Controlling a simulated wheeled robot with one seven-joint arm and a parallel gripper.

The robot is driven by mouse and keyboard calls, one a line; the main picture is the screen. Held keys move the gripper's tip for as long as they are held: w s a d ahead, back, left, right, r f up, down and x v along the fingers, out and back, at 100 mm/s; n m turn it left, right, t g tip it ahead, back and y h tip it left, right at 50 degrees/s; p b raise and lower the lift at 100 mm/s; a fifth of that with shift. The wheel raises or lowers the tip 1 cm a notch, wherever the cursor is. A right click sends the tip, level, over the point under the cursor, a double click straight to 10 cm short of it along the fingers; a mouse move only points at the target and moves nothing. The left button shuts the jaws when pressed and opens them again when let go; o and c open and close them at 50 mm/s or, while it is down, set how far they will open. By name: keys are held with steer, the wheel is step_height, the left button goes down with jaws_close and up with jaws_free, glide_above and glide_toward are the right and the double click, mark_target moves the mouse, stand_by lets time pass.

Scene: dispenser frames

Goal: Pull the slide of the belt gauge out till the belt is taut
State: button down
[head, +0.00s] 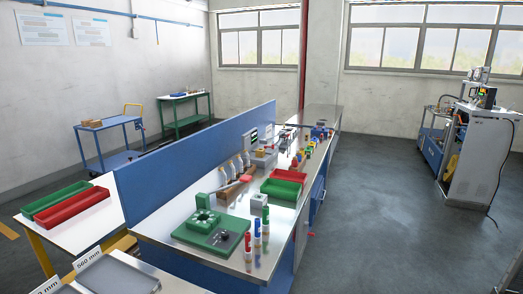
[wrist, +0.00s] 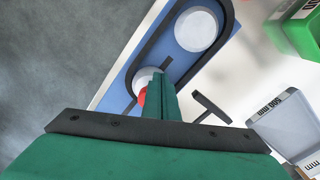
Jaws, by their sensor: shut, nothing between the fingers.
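In the wrist view the belt gauge is a blue plate (wrist: 174,52) with a black belt (wrist: 232,22) running around a large white pulley (wrist: 196,29). A smaller white pulley (wrist: 145,79) sits lower left, partly hidden by my fingers, with a bit of red (wrist: 142,97) beside it. My gripper (wrist: 163,92) has green fingers, shut together and empty, over the plate close to the small pulley; contact cannot be told. A dark T-shaped bar (wrist: 211,107) stands just right of the fingers; whether it belongs to the slide is unclear. I cannot pick out the gauge or gripper in the head view.
A grey tray with a label (wrist: 285,122) and a green bin (wrist: 302,32) lie right of the gauge. In the head view, a long bench holds a green fixture (head: 212,232), marker-like pens (head: 257,232) and red and green trays (head: 281,188). A blue partition (head: 200,150) runs along it.

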steer(key=shift+w, duration=0.35)
steer(key=shift+w+d, duration=0.2)
steer(key=shift+w, duration=0.15)
steer(key=shift+w+d, duration=0.3)
steer(key=shift+w, duration=0.3)
stand_by(1.2)
steer(key=shift+a+r, duration=0.1)
stand_by(0.9)
steer(key=shift+s, duration=0.3)
steer(key=shift+s+a, duration=0.1)
